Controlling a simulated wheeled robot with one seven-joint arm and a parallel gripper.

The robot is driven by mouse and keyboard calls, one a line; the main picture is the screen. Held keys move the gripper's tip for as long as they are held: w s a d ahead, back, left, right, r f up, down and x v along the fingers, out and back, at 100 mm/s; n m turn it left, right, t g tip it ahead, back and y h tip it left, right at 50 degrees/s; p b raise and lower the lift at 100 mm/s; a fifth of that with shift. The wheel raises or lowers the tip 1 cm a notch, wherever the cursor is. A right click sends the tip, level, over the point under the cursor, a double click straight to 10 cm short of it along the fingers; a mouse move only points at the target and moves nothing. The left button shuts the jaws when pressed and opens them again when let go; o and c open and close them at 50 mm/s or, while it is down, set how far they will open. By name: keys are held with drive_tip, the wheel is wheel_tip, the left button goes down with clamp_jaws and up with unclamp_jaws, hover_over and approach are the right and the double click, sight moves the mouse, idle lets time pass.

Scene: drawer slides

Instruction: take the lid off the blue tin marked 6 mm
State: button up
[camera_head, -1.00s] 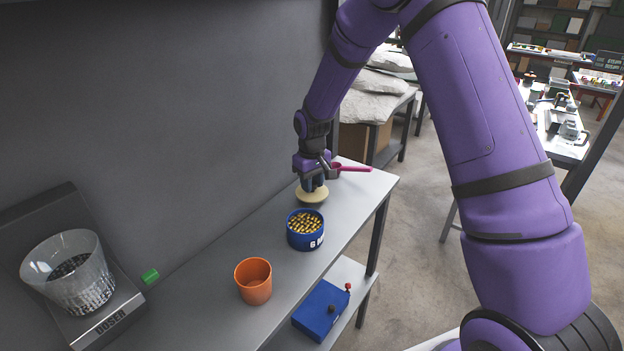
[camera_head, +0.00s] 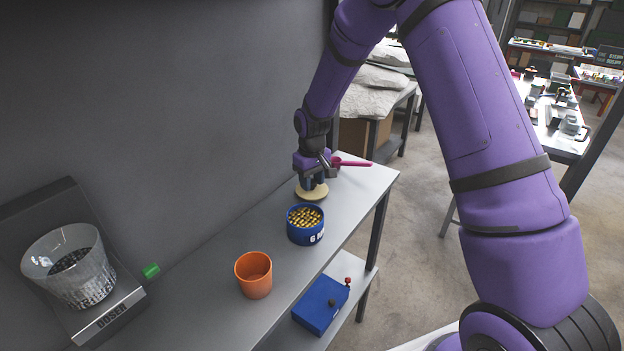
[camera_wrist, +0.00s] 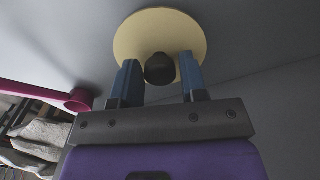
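The blue tin (camera_head: 306,234) marked 6 stands on the grey shelf, uncovered, with yellowish pieces showing inside. The cream round lid (camera_head: 313,194) is off the tin and lies flat on the shelf just behind it. My gripper (camera_head: 313,183) is low over the lid. In the wrist view, the lid (camera_wrist: 150,35) has a dark knob (camera_wrist: 159,69) between the two blue fingers of my gripper (camera_wrist: 160,75). The fingers are apart, with a narrow gap at the right of the knob; the left gap is hard to tell.
An orange cup (camera_head: 253,275) stands in front of the tin. A magenta scoop (camera_head: 352,163) lies near my gripper. A scale (camera_head: 108,313) with a clear bowl (camera_head: 72,265) and a green block (camera_head: 151,271) are at left. A blue box (camera_head: 321,304) sits on the lower shelf.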

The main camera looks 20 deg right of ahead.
idle(0.3)
drive_tip(key=o, duration=0.6)
drive_tip(key=shift+c, duration=0.2)
drive_tip(key=c, duration=0.3)
drive_tip(key=shift+r, duration=2.5)
drive_tip(key=shift+r, duration=0.1)
